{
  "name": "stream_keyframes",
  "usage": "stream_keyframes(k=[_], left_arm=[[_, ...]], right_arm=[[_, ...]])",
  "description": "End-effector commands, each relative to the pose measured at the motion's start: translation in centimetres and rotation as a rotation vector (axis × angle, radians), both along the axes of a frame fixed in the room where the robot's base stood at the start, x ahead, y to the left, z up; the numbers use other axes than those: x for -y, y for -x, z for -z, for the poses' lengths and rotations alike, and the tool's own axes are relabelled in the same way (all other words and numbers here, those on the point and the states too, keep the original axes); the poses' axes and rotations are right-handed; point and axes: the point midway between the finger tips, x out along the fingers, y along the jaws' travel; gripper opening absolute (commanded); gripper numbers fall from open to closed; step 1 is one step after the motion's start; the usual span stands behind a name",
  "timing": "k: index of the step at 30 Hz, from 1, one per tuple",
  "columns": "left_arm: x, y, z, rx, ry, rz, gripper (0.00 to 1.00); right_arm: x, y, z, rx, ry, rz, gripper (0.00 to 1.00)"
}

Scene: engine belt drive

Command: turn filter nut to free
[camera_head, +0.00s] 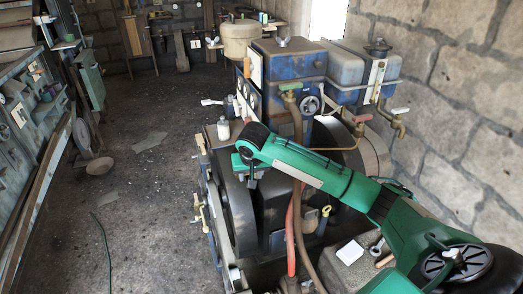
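My green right arm reaches in from the lower right across the engine. Its wrist is bent above the dark flywheel (238,205), and my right gripper (251,180) hangs below it, too small and dark to tell open from shut. The blue engine (285,62) stands behind it, with a small grey nut-like fitting (283,41) on its top. A dark round cap (378,47) sits on the grey-topped blue tank (360,70) to its right. I cannot tell which part is the filter nut. My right gripper is apart from both fittings. My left gripper is out of view.
A small white bottle (223,129) stands left of the flywheel. A red hose (291,235) runs down the engine's front. A white box (350,252) lies at lower right. The floor (150,200) at left is mostly open, and a stone wall (455,120) closes the right.

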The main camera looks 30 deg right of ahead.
Motion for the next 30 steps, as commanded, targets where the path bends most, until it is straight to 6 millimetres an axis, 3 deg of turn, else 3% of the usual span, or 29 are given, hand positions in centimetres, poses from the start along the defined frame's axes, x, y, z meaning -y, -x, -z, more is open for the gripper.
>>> stream_keyframes(k=[1, 4, 7, 11, 17, 30], left_arm=[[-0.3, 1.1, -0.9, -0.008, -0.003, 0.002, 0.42], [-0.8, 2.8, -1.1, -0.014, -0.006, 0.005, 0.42], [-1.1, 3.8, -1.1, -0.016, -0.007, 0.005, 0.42], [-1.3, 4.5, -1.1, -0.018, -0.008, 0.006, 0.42], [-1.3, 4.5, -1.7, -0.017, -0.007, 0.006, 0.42], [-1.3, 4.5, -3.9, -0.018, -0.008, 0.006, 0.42]], right_arm=[[1.4, -0.7, -3.5, 0.011, 0.008, 0.041, 0.43], [3.3, -1.3, -7.1, 0.02, 0.011, 0.112, 0.43], [4.5, -1.5, -9.4, 0.024, 0.013, 0.161, 0.43], [5.2, -1.7, -10.4, 0.026, 0.01, 0.19, 0.43], [5.7, -2.3, -8.5, 0.022, 0.011, 0.194, 0.43], [7.5, -5.1, -0.2, 0.023, 0.011, 0.192, 0.43]])
